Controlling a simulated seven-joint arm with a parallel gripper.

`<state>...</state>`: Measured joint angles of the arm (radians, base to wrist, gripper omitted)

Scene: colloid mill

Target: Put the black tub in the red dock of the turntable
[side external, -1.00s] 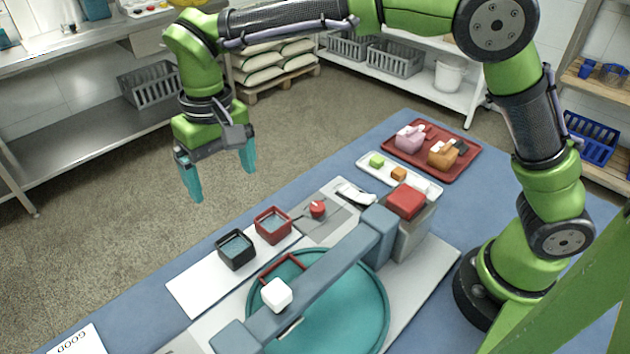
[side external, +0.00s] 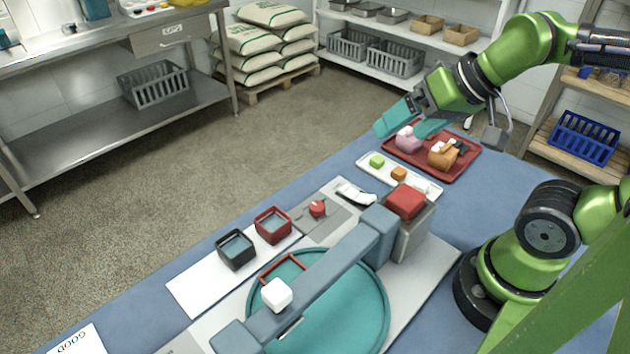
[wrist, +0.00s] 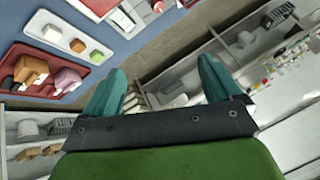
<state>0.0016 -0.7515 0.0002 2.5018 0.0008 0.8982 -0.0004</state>
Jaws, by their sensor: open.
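The black tub (side external: 236,250) stands upright on a white mat (side external: 200,291) at the front left of the table, beside a red tub (side external: 272,225). The teal turntable (side external: 362,318) is right of it, under a grey-blue beam (side external: 335,283). The red dock (side external: 283,268) is a red frame at the turntable's far left edge and looks empty. My gripper (side external: 405,126) is open and empty above the back of the table, by the red tray, far from the black tub. Its teal fingers also show in the wrist view (wrist: 160,90).
The red tray (side external: 468,160) holds pink and orange-brown items. A white tray (side external: 428,188) holds small green and orange cubes. A red block (side external: 406,201) tops a grey housing (side external: 412,237) at the beam's end. A GOOD card (side external: 80,343) lies at front left.

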